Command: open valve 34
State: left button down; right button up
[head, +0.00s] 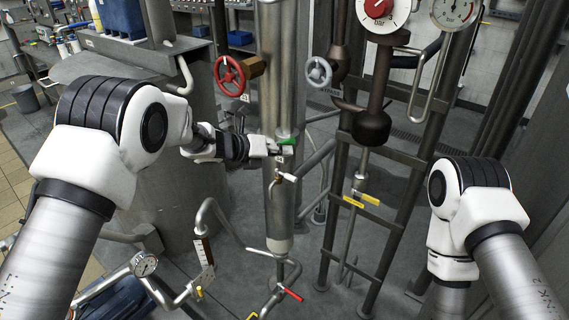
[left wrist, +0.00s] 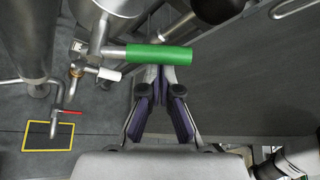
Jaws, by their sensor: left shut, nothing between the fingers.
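A valve with a green lever handle (head: 287,141) sits on the steel vertical pipe in the middle of the head view. A small tag below it is too small to read, so I cannot confirm its number. In the left wrist view the green handle (left wrist: 160,55) lies crosswise just beyond the fingertips. My left gripper (head: 272,149) is shut and empty, its tips close to the green handle; I cannot tell whether they touch it. The closed fingers also show in the left wrist view (left wrist: 161,74). My right gripper is out of sight.
A white-handled tap (head: 287,177) sits just below the green handle. A red handwheel (head: 230,75) and a grey handwheel (head: 319,72) are above. A dark ladder-like frame (head: 327,215) stands to the right. A red lever (head: 292,295) is low down.

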pick_arm(q)
jog(key=n+h+b, duration=0.1)
jog(key=w+a+r+n+h+b, duration=0.1)
jog(key=n, duration=0.1)
jog(key=shift+a+r, duration=0.15)
jog(key=shift+r, duration=0.1)
jog(key=n+h+b, duration=0.1)
jog(key=w+a+r+n+b, duration=0.1)
jog(key=b, duration=0.1)
jog(key=a+n+h+b, duration=0.1)
jog(key=shift+w+r+n+h, duration=0.25)
jog(key=shift+r+n+h, duration=0.05)
jog(key=shift+r+b, duration=0.1)
jog(key=shift+b, duration=0.25)
